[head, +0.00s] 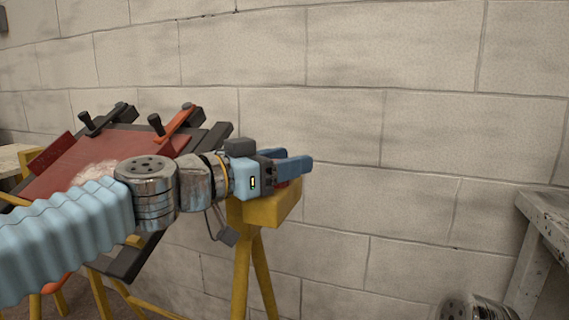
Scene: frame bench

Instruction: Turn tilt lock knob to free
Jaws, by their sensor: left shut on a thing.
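My left gripper (297,166) is at the top of a yellow stand (262,211), its two blue fingers pointing right. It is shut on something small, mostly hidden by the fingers. A bit of red (284,184) shows just under the fingers, at the stand's head; I take it for the tilt lock knob. Its marks and turned position cannot be seen. A tilted frame with a red panel (75,158) and dark bars stands to the left, partly behind my left arm. My right gripper is not in view.
Dark-handled clamps (95,121) and an orange clamp (178,124) sit along the frame's upper edge. A pale block wall (400,140) runs behind. A worn grey bench (543,208) stands at the right.

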